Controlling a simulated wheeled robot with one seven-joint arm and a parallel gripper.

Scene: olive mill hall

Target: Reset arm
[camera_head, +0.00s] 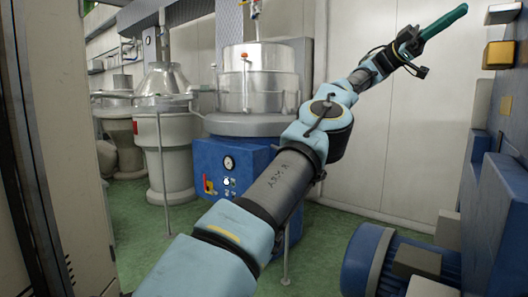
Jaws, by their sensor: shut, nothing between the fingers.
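My arm reaches from the bottom of the view up to the right, stretched out and raised in front of a pale wall. My gripper (442,23) is at its far end near the top right. Its green fingers are together and point up and to the right. Nothing shows between them, and it touches nothing that I can see.
A blue machine (238,165) with a gauge carries a steel vat (262,78). Another vessel (163,140) stands left of it. A blue motor (385,262) and blue machinery (500,215) are close at right. A beige panel (60,130) is close at left. Green floor shows between.

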